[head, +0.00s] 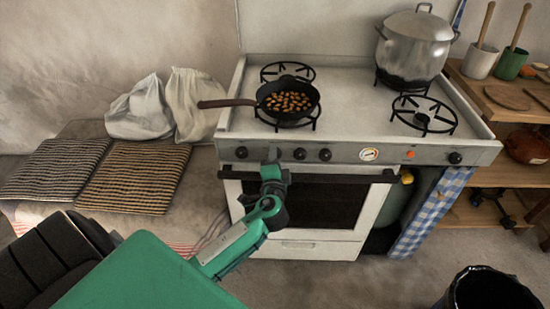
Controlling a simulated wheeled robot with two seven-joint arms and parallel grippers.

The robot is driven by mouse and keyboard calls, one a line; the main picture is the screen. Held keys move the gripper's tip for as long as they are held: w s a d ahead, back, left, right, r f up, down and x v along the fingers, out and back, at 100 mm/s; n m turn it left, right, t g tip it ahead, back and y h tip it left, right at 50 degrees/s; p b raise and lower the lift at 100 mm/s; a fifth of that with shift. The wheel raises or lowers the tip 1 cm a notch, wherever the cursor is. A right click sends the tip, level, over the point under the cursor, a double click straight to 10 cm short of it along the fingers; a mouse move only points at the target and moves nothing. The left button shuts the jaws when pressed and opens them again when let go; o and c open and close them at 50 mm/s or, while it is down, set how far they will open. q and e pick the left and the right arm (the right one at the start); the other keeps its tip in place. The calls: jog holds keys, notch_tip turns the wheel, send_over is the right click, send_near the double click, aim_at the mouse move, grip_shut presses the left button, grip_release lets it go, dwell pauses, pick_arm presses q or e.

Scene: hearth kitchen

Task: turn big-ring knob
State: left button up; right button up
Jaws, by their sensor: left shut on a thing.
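The white stove (345,90) has a row of dark knobs on its front panel. Visible ones are the far-left knob (241,152), two middle knobs (299,154) and (325,155), and a far-right knob (455,158). My left gripper (272,156) reaches up to the panel between the far-left and middle knobs. It is shut on a knob there, which it hides almost fully. I cannot read any marking that tells which knob is the big-ring one. My right gripper is not in view.
A black pan (288,101) with brown pieces sits on the front-left burner, its handle pointing left. A lidded pot (414,48) stands at the back right. The oven handle (350,178) runs below the knobs. A wooden shelf (500,180) stands right, cushions (128,180) left.

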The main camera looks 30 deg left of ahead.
pick_arm(q)
jog(key=o, duration=1)
jog(key=b+v, duration=0.1)
jog(key=v, duration=1.2)
jog(key=shift+s, duration=0.4)
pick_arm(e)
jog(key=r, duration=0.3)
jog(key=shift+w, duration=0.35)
pick_arm(q)
jog(key=shift+d, duration=0.15)
